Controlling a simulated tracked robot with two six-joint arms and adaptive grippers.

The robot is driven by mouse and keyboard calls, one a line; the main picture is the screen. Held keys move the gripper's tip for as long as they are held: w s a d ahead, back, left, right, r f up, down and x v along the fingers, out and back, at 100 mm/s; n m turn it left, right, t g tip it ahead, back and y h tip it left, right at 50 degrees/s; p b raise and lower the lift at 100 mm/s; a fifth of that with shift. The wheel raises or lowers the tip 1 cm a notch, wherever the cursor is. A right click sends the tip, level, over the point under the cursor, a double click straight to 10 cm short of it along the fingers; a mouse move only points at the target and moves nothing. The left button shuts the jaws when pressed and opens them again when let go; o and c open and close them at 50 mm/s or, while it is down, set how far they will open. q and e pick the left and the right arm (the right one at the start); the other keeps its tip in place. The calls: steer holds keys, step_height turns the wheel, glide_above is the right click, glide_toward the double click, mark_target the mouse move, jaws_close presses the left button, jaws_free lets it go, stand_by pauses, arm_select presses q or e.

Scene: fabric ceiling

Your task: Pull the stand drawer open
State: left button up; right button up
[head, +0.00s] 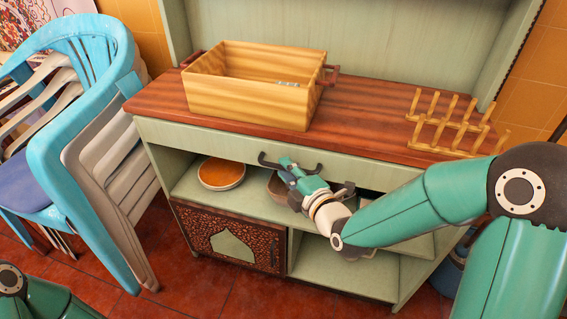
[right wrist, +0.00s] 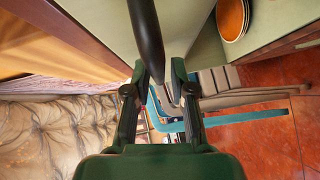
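The stand (head: 350,145) is a pale green cabinet with a reddish wooden top. Its wide drawer (head: 215,143) sits just under the top and looks flush with the front. A dark bar handle (head: 266,160) is on the drawer front, partly hidden by my right gripper (head: 287,164). In the right wrist view the handle (right wrist: 149,40) runs between the two fingertips of my right gripper (right wrist: 158,68). The fingers are apart, with a gap beside the bar, closer to the left finger. My left gripper is out of view; only part of my left arm shows at bottom left.
A wooden box (head: 250,102) and a peg rack (head: 455,122) stand on the top. Below the drawer are an orange-topped dish (head: 222,174) and a carved door (head: 232,238). Stacked blue and white chairs (head: 95,150) crowd the left side. Red tiled floor lies in front.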

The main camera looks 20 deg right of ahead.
steer(key=shift+w+a+f, duration=0.1)
steer(key=shift+w+a, duration=0.1)
steer(key=shift+w, duration=0.45)
jaws_close()
